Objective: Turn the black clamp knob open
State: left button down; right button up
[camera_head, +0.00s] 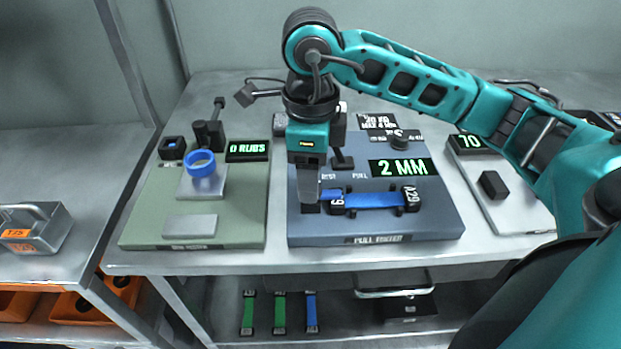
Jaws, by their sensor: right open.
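The blue-grey pull tester (430,228) stands on the bench with a display (400,167) reading "2 MM". A blue webbing strip (375,200) lies across it, with a black tag (411,198) marked "A29" at its right end. A small black block (310,207) sits at the strip's left end, and I cannot tell whether it is the clamp knob. A round black knob (399,136) stands at the tester's back right. My right gripper (308,192) is open and points down just above the black block, hiding part of that area. My left gripper is not in view.
Left of the tester is a green rub machine (140,220) with a blue ring (201,162). A pale device (515,217) stands at right under my arm. Green and blue strips (280,312) lie on the lower shelf. A metal box (35,230) is on the left bench.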

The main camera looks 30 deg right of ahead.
jog(key=shift+f, duration=0.75)
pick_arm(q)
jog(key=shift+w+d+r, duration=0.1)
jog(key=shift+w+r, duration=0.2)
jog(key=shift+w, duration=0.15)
pick_arm(e)
jog(key=shift+c, duration=0.3)
jog(key=c, duration=1)
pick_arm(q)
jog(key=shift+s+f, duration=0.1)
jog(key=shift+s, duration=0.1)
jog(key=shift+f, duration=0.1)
